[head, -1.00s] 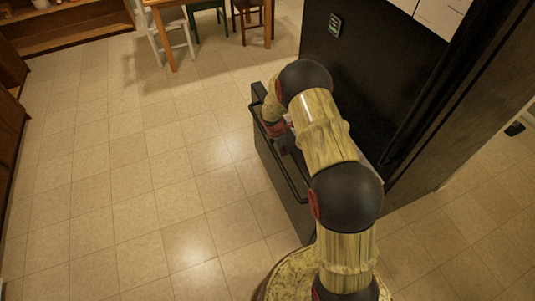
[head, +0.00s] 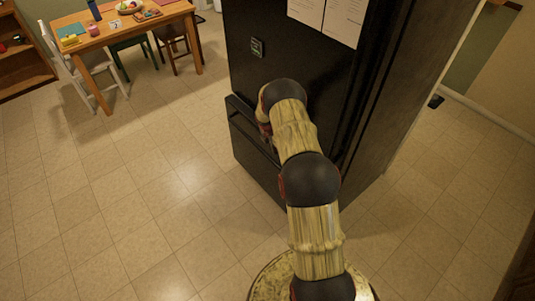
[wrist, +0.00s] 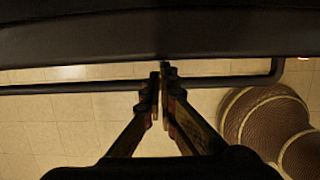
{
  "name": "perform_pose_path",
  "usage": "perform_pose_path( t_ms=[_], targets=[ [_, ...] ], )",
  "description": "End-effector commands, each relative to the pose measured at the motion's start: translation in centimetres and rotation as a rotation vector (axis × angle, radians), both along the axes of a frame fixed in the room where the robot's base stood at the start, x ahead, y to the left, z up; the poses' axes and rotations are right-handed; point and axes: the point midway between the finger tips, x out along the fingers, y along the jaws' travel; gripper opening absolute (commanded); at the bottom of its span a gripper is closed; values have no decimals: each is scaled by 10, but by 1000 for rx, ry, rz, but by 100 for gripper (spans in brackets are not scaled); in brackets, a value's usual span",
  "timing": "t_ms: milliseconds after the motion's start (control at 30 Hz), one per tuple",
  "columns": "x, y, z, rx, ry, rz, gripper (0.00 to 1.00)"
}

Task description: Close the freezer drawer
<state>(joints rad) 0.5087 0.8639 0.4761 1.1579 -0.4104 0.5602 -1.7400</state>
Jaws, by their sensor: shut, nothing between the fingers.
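The black freezer drawer (head: 248,148) is at the bottom of the black refrigerator (head: 290,75) in the head view. In the head view my arm mostly hides the gripper.
A wooden table (head: 125,28) with chairs stands at the back left. Papers (head: 330,15) hang on the refrigerator front. The tiled floor (head: 120,190) left of the drawer is clear. A brown shelf (head: 22,65) is at the far left.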

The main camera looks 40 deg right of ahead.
Motion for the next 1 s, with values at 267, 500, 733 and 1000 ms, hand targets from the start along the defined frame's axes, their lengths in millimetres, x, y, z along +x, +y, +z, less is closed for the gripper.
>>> perform_pose_path(
  t_ms=[267,500,733,1000],
  targets=[
    [0,-14,0,0,0,0,0],
    [0,-15,0,0,0,-1,0],
    [1,-12,0,0,0,0,0],
    [12,31,1,0,0,1,0]
  ],
)
